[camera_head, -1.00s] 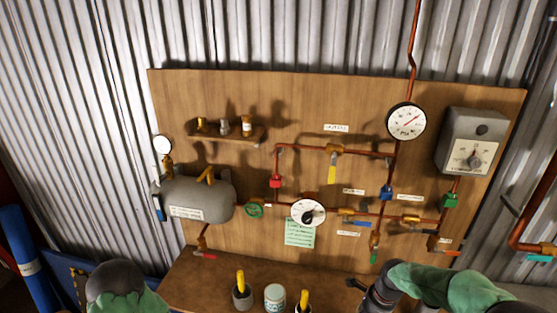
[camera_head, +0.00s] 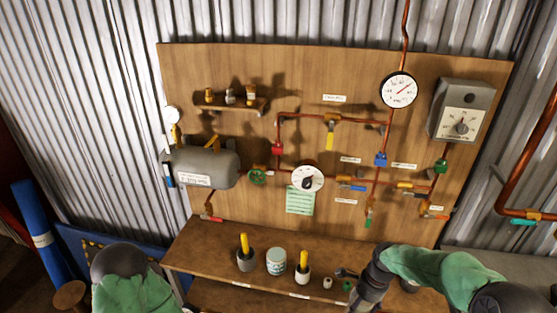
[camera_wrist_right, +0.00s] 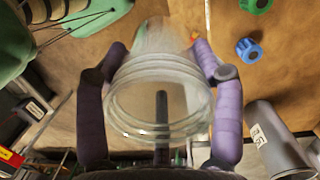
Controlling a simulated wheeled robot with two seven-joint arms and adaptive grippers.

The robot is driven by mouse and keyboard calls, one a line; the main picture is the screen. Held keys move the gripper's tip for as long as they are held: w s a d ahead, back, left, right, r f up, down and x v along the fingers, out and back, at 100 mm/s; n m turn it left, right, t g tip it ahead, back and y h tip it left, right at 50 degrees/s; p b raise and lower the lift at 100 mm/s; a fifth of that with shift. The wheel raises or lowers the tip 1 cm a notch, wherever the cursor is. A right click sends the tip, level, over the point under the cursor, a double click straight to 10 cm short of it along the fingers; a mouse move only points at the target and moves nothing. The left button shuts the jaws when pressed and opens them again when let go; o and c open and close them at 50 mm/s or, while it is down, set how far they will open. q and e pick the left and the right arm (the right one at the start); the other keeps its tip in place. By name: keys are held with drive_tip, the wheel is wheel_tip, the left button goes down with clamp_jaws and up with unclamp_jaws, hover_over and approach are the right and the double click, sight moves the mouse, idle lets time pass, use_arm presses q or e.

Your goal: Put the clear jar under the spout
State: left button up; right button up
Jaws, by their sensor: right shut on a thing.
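The clear jar (camera_wrist_right: 158,105) is between the two purple fingers of my right gripper (camera_wrist_right: 160,60) in the right wrist view. The gripper is shut on it, a finger against each side, and the rim faces the camera. In the head view my right arm reaches down at the lower right; I cannot make out the jar there. Valves with short outlets hang low on the pipe board, one with a green handle (camera_head: 368,219) and one with a red handle (camera_head: 215,219). I cannot tell which is the spout. My left arm shows at the lower left, its gripper out of view.
On the bench (camera_head: 200,250) stand a dark pot (camera_head: 246,261) and a white pot (camera_head: 303,274), each with a yellow-handled thing, and a labelled tin (camera_head: 276,262). The wrist view shows a grey cup (camera_wrist_right: 275,140), a blue cap (camera_wrist_right: 249,50) and a green cap (camera_wrist_right: 255,5).

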drive_tip(key=shift+s+a+f+n, duration=0.1)
drive_tip(key=shift+a+f+n, duration=0.25)
drive_tip(key=shift+n, duration=0.25)
drive_tip(key=s+a+f+n+g+h+b, duration=0.1)
drive_tip(key=a+f+n+b, duration=0.4)
drive_tip(key=n, duration=1)
drive_tip(key=shift+s+a+f+n+g+h+b, duration=0.15)
drive_tip(key=shift+a+f+n+g+h+b, duration=0.25)
drive_tip(key=shift+b, duration=0.5)
drive_tip(key=shift+a, duration=0.1)
